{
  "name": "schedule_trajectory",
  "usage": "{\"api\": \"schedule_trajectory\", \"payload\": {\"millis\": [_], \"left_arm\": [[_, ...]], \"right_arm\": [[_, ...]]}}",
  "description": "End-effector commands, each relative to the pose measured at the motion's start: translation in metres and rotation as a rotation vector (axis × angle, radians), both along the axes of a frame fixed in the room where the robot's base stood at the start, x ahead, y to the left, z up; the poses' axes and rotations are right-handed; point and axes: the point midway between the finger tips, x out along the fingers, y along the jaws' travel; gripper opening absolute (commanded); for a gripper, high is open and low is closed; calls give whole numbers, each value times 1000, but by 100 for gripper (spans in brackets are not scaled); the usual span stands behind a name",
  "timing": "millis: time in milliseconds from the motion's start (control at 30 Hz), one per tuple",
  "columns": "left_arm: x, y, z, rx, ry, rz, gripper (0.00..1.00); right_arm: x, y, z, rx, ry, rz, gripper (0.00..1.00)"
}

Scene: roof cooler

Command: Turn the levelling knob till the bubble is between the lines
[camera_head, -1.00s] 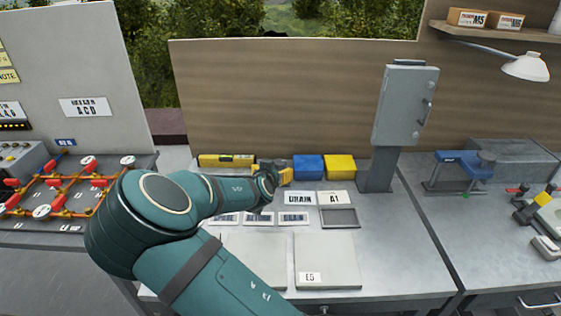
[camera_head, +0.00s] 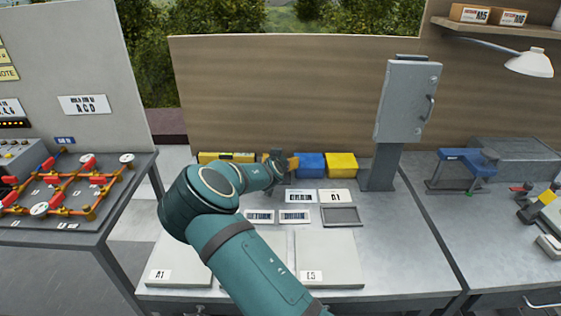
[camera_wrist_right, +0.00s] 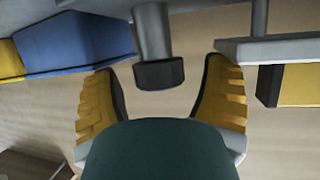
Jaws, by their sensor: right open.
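The yellow spirit level (camera_head: 226,157) lies at the back of the middle bench, against the wooden board. Its bubble is too small to read in the head view. My right arm reaches across the bench, and its gripper (camera_head: 282,162) is at the level's right end, beside the blue box. In the right wrist view, upside down, the gripper (camera_wrist_right: 160,90) is open. Between its yellow finger pads shows a grey post with a dark cap (camera_wrist_right: 158,75), apparently the levelling knob. Both pads are apart from it. The knob is hidden in the head view. My left gripper is not in view.
A blue box (camera_head: 310,166) and a yellow box (camera_head: 342,166) stand just right of the gripper. A grey cabinet (camera_head: 408,100) on a post stands farther right. Flat panels and labels lie in front. A valve board (camera_head: 70,190) is at left.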

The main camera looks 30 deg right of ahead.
Motion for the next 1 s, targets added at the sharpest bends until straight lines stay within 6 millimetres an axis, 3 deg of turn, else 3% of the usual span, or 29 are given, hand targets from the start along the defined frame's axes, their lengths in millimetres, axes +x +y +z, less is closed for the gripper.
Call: {"api": "schedule_trajectory", "payload": {"millis": [100,133,300,667,1000], "left_arm": [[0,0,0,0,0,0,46],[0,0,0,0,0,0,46],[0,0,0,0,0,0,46],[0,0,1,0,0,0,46],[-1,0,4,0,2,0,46]], "right_arm": [[0,0,0,0,0,0,75],[0,0,0,0,0,0,69],[0,0,0,0,0,0,9],[-1,-1,1,2,-2,33,7],[-2,-4,3,7,-8,243,7]]}}
